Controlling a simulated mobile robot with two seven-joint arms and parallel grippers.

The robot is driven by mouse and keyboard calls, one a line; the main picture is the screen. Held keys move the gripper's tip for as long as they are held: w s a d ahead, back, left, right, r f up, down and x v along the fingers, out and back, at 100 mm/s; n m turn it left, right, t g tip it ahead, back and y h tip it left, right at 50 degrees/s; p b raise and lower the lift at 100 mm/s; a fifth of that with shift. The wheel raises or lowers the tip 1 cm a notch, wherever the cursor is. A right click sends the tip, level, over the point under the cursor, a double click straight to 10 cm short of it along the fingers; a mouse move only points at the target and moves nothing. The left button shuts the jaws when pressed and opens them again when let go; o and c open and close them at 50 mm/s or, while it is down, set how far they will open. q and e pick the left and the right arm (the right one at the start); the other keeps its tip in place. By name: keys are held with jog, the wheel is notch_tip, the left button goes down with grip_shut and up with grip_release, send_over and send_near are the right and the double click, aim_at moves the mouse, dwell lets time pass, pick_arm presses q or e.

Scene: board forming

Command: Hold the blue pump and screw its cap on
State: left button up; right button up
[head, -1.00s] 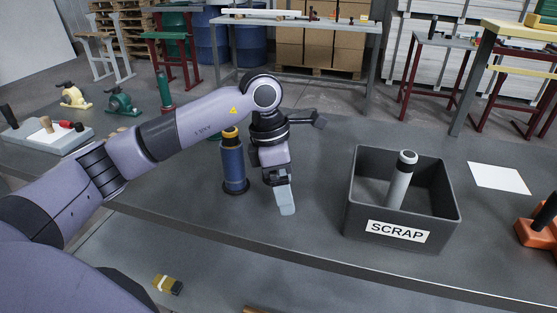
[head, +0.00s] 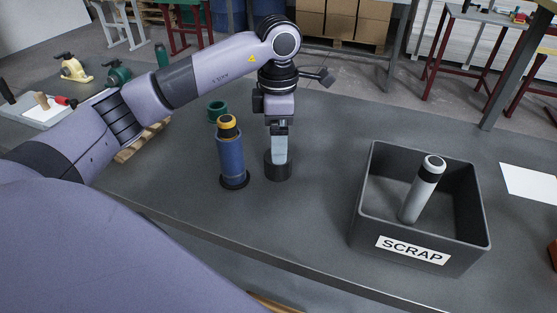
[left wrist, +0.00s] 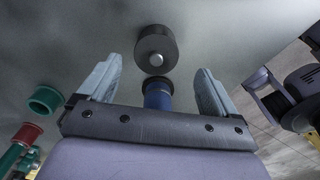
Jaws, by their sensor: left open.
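The blue pump (head: 231,158) stands upright on the bench, with a yellow collar at its top and a black foot. My left gripper (head: 280,158) is just right of it and points down, apart from it. A short black cylinder (head: 278,168) is at its fingertips in the head view; I cannot tell if it is the cap. In the left wrist view the open jaws (left wrist: 157,88) have this black cylinder (left wrist: 154,45) ahead of and between them, with a silvery spot at its edge. A blue cylinder (left wrist: 157,93) shows partly behind the gripper body. My right gripper is not in view.
A green ring (head: 217,112) is behind the pump. White paper (head: 530,182) lies at the far right. The bench between gripper and bin is clear.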

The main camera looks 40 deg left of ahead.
aim_at(274, 173)
pick_arm(q)
jog(key=shift+f, duration=1)
notch_tip(274, 173, down, 5)
jog(key=shift+w+a+f+p, duration=0.1)
jog(key=shift+w+a+p, duration=0.05)
jog(key=shift+p, duration=0.4)
jog(key=c, duration=1.1)
